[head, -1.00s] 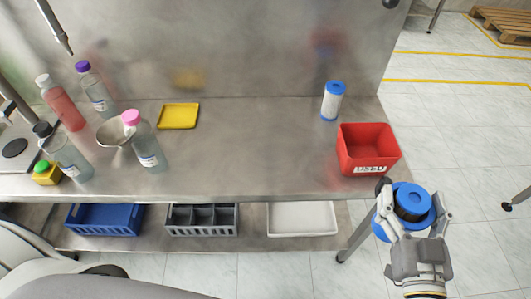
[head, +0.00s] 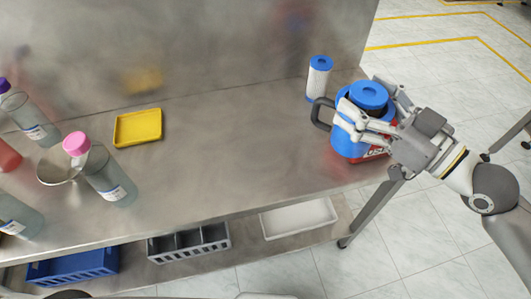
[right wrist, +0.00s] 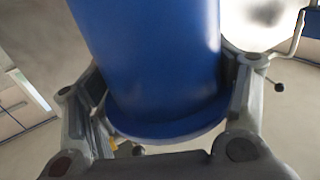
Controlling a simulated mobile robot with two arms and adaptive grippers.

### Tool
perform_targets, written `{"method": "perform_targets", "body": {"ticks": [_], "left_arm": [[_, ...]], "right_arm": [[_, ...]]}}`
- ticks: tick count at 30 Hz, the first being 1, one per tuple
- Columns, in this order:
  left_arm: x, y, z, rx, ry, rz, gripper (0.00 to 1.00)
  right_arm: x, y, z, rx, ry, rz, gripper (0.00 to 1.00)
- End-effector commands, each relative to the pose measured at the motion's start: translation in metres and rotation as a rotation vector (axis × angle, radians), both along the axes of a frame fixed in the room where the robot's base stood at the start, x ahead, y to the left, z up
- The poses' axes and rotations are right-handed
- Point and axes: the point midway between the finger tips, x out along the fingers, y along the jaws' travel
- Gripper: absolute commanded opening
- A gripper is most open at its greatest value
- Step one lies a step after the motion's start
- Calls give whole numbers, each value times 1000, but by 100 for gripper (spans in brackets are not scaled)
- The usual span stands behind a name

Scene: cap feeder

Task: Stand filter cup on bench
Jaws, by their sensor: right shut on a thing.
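The filter cup (head: 345,146) is blue, with a dark ring under its round blue top and a dark loop handle on its left. My right gripper (head: 368,104) is shut on it, with fingers on both sides below the top. The cup looks roughly upright in front of the red bin, at the right end of the bench (head: 235,150). I cannot tell whether its base touches the bench. In the right wrist view the blue cup (right wrist: 150,60) fills the space between the fingers. My left gripper is not in view.
The red bin (head: 378,153) is mostly hidden behind the cup and gripper. A white filter cartridge with blue ends (head: 319,80) stands behind. A yellow tray (head: 137,128), a metal bowl (head: 55,172) and several bottles are on the left. The middle of the bench is clear.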

Motion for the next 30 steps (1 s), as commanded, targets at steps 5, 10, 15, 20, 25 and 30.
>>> {"method": "perform_targets", "body": {"ticks": [5,10,15,20,25,30], "left_arm": [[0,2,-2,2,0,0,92],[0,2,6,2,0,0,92],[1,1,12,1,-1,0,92],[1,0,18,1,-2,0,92],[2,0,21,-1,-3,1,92],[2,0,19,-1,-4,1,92]], "right_arm": [[1,2,2,4,-2,17,47],[5,18,-2,11,-2,17,47],[11,41,-13,11,-1,18,47],[18,65,-24,10,-2,18,47],[26,94,-44,8,3,18,47],[32,116,-75,5,1,17,47]]}}
